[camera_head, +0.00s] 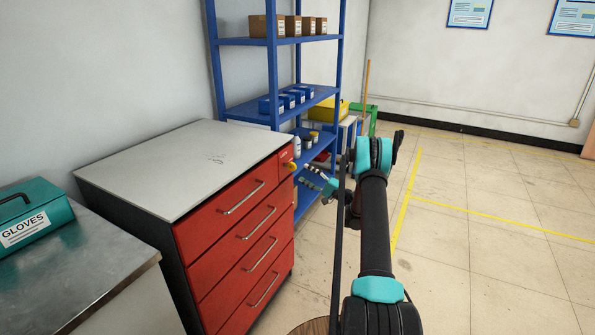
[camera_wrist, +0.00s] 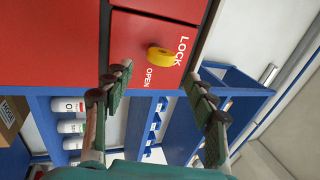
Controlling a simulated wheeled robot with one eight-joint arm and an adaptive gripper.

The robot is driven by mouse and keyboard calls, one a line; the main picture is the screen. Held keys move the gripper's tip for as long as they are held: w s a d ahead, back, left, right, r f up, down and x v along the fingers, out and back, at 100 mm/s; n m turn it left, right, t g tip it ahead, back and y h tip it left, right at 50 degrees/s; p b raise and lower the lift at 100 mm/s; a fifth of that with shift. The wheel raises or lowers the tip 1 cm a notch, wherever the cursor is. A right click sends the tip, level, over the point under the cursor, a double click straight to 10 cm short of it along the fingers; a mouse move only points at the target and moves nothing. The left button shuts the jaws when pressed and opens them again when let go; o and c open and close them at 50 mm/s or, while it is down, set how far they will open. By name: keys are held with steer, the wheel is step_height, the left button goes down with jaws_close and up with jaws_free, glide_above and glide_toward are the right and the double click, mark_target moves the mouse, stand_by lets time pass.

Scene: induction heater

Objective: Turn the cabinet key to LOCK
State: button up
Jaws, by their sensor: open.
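The yellow cabinet key (camera_wrist: 163,58) sits on a red panel between the white words LOCK (camera_wrist: 181,51) and OPEN (camera_wrist: 149,77) in the wrist view. I cannot tell clearly which word it points to. In the head view the key (camera_head: 293,167) is a small yellow spot at the upper right of the red drawer cabinet (camera_head: 233,239). My gripper (camera_head: 312,179) is open and empty, just to the right of the key there. In the wrist view the two fingers of my gripper (camera_wrist: 160,84) stand apart, below the key on either side, with no visible contact.
A blue shelf rack (camera_head: 279,120) with boxes and bottles stands just behind the cabinet, close to my gripper. A metal table (camera_head: 95,262) with a teal gloves box (camera_head: 32,214) is at the left. The floor (camera_head: 480,240) at the right is clear.

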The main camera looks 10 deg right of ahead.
steer(key=shift+v, duration=2.3)
steer(key=s+a+r+n+g+h, duration=0.2)
steer(key=s+a+r+g+h, duration=0.15)
steer(key=s+a, duration=0.45)
steer(key=s+a+r+n+g+h, duration=0.2)
steer(key=s+a+r+g+h, duration=0.25)
steer(key=s, duration=0.55)
steer(key=s+d+f+n+h, duration=0.1)
steer(key=s+d+h, duration=0.1)
steer(key=s, duration=0.8)
steer(key=s+d+f+n+h, duration=0.1)
steer(key=s+d+f+h, duration=0.1)
steer(key=s, duration=0.9)
steer(key=s+d+f+n+h, duration=0.1)
steer(key=s+h, duration=0.4)
steer(key=s, duration=0.5)
steer(key=shift+s+d+f, duration=0.4)
steer(key=shift+d+f, duration=0.2)
steer(key=shift+d, duration=0.55)
